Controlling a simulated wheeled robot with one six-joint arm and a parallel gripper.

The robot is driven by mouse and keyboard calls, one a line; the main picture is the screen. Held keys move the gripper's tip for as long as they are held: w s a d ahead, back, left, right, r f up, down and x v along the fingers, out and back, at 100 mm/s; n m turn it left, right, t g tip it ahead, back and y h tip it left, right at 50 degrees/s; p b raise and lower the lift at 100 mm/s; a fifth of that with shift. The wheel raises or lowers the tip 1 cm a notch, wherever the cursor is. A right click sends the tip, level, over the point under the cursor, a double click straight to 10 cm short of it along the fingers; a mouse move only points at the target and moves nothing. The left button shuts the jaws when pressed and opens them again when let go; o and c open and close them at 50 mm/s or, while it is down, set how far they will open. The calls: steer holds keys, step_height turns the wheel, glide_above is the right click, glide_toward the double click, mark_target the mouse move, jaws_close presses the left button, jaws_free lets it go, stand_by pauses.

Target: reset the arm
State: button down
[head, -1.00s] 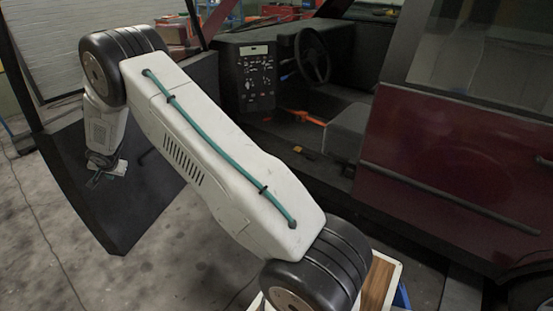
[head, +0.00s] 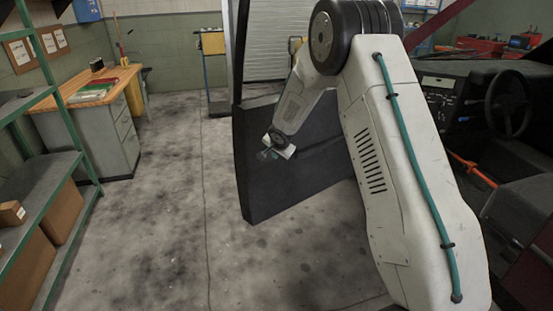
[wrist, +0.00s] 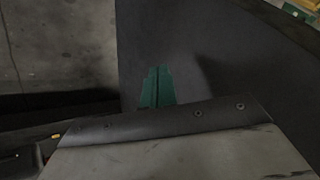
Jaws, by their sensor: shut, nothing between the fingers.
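My arm rises in the head view and bends at the elbow. My gripper (head: 268,154) hangs at its far end, small and partly blurred, in front of the open dark car door (head: 300,165). In the wrist view the green fingers of my gripper (wrist: 157,88) lie together, shut and empty. The dark panel (wrist: 215,60) fills much of the view behind them. I cannot tell how far it is from the fingertips.
The car's interior with its steering wheel (head: 512,98) is at the right. A green shelf rack (head: 40,190) with boxes stands at the left. A workbench (head: 95,90) stands at the back left. The concrete floor (head: 165,220) between rack and door is clear.

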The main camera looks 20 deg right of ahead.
steer(key=shift+v, duration=1.45)
steer(key=s+d+n+g+h, duration=0.1)
steer(key=s+n+g, duration=0.35)
steer(key=s, duration=0.85)
steer(key=s+a+r+n, duration=0.2)
steer(key=s+r, duration=0.5)
steer(key=s, duration=0.6)
steer(key=s+a+r+n+g+y, duration=0.1)
steer(key=s+a+r, duration=0.3)
steer(key=s, duration=0.9)
steer(key=s+a+r+n+y, duration=0.1)
steer(key=s+a+r+n, duration=0.2)
steer(key=s+r, duration=0.7)
steer(key=s, duration=0.4)
steer(key=shift+a+r+n, duration=0.2)
steer(key=shift+r+n, duration=0.1)
steer(key=shift+n, duration=0.05)
